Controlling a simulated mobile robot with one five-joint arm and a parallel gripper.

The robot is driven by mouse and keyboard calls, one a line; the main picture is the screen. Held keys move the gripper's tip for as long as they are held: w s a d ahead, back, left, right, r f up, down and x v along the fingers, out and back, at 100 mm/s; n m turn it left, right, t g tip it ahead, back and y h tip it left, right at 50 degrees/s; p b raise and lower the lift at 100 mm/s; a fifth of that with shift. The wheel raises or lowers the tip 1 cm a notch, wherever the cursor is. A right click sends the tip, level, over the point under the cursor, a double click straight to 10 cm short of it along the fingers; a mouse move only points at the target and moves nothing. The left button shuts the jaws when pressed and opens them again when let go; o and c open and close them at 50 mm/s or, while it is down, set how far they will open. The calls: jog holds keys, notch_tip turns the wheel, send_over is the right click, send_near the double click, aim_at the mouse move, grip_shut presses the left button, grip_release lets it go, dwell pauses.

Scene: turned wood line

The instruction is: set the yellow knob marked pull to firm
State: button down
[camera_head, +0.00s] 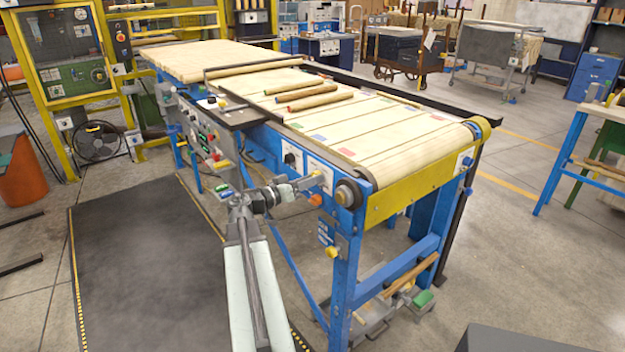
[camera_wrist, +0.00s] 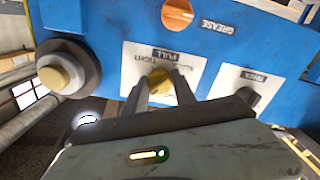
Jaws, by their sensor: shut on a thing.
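The yellow knob (camera_wrist: 159,82) sits on a white plate (camera_wrist: 134,64) marked PULL, which appears upside down in the wrist view. My gripper (camera_wrist: 161,92) is shut on the knob, with one finger on each side of it. Part of the word TIGHT shows beside the knob; the other scale marks and the knob's pointer are hidden or too blurred to read. In the head view my gripper (camera_head: 311,181) reaches the plate on the blue side frame of the conveyor, and the knob is mostly hidden there.
A second white plate with a dark knob (camera_wrist: 247,97) is close beside. An orange knob (camera_wrist: 177,15) marked GREASE and a round roller end (camera_wrist: 55,76) are near my fingers. The conveyor belt (camera_head: 400,139) carries several turned wood pieces. A dark mat (camera_head: 145,265) covers the floor at left.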

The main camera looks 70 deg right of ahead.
jog(key=shift+s+m, duration=0.1)
jog(key=shift+m, duration=0.5)
jog(key=c, duration=1)
grip_release()
jog(key=shift+r, duration=0.1)
jog(key=v, duration=0.8)
